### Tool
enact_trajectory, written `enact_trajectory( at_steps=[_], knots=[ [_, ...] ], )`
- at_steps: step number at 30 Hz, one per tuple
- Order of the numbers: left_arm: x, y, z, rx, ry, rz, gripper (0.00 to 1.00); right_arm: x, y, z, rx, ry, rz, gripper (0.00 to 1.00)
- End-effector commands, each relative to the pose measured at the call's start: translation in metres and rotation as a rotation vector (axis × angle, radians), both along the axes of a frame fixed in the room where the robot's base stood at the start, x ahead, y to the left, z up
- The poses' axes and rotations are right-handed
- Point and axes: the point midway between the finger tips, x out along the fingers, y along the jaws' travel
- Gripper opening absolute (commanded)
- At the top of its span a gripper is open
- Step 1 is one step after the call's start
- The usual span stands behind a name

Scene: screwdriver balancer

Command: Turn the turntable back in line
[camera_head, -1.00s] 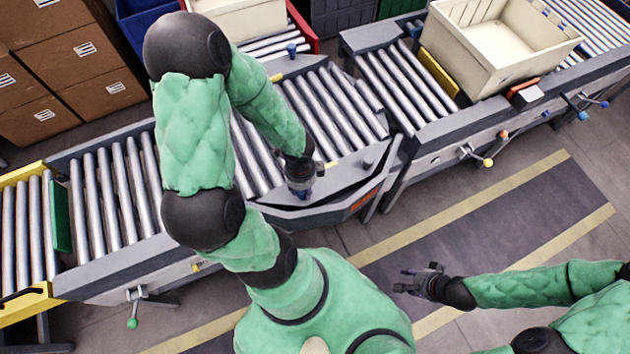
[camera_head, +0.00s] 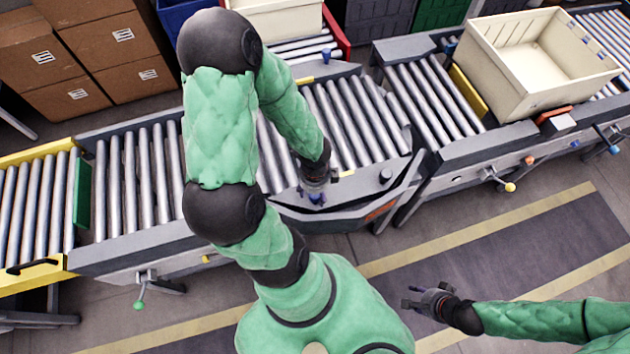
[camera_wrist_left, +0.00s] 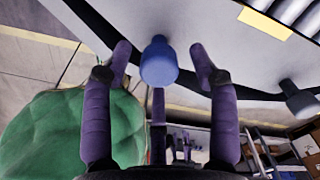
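The turntable (camera_head: 350,197) is the middle roller section between two conveyors. Its rollers slant more than those of the left conveyor; the arm hides part of its left side, so its exact angle is hard to tell. A blue knob (camera_head: 316,198) stands on its near edge; it also shows in the left wrist view (camera_wrist_left: 159,62). My left gripper (camera_head: 314,188) is over this knob. Its purple fingers (camera_wrist_left: 160,72) are open, one on each side of the knob, with gaps on both sides. My right gripper (camera_head: 412,297) is open and empty above the floor.
The left conveyor (camera_head: 130,254) has a green stop plate (camera_head: 82,192). The right conveyor (camera_head: 455,158) carries a cream bin (camera_head: 530,90) behind a yellow bar (camera_head: 467,92). A grey knob (camera_head: 386,175) stands on the turntable's right corner. Brown boxes (camera_head: 60,60) stand back left.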

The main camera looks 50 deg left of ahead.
Motion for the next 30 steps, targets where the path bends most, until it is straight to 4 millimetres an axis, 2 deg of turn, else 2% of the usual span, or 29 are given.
enact_trajectory(
  at_steps=[5,11,30],
  knots=[
    [0.000,0.000,0.002,0.001,0.000,0.000,0.59,0.000,0.000,0.000,0.000,0.000,0.000,0.40],
    [0.001,0.001,0.017,0.003,-0.002,0.001,0.59,0.000,0.000,0.000,0.000,0.000,0.000,0.40],
    [0.001,0.001,0.107,0.004,-0.004,0.000,0.59,0.000,0.000,0.000,0.000,0.000,0.000,0.40]
  ],
)
